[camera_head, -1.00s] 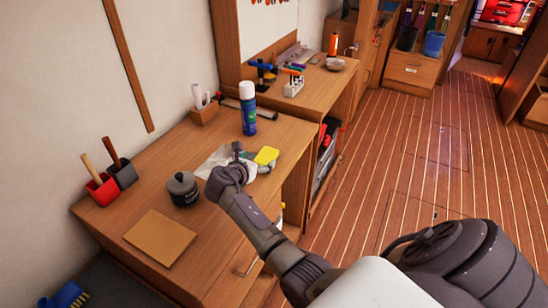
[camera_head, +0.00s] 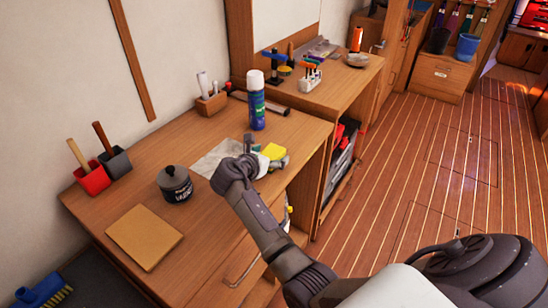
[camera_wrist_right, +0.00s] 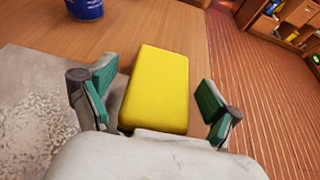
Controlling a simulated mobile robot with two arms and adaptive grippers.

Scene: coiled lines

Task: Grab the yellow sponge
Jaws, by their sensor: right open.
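The yellow sponge (camera_head: 273,151) lies on the wooden desk near its right edge, beside a grey sheet. In the right wrist view the sponge (camera_wrist_right: 158,88) sits between the two green-padded fingers, with clear gaps on both sides. My right gripper (camera_wrist_right: 152,98) is open around the near part of the sponge and holds nothing. In the head view my right gripper (camera_head: 264,158) is just left of the sponge, and the wrist hides part of the fingers. My left gripper is not in view.
A blue spray can (camera_head: 257,100) stands behind the sponge. A dark varnish pot (camera_head: 175,185) is to the left, and a tan square board (camera_head: 144,237) lies at the front. The grey sheet (camera_head: 216,158) lies left of my gripper. The desk's right edge is close.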

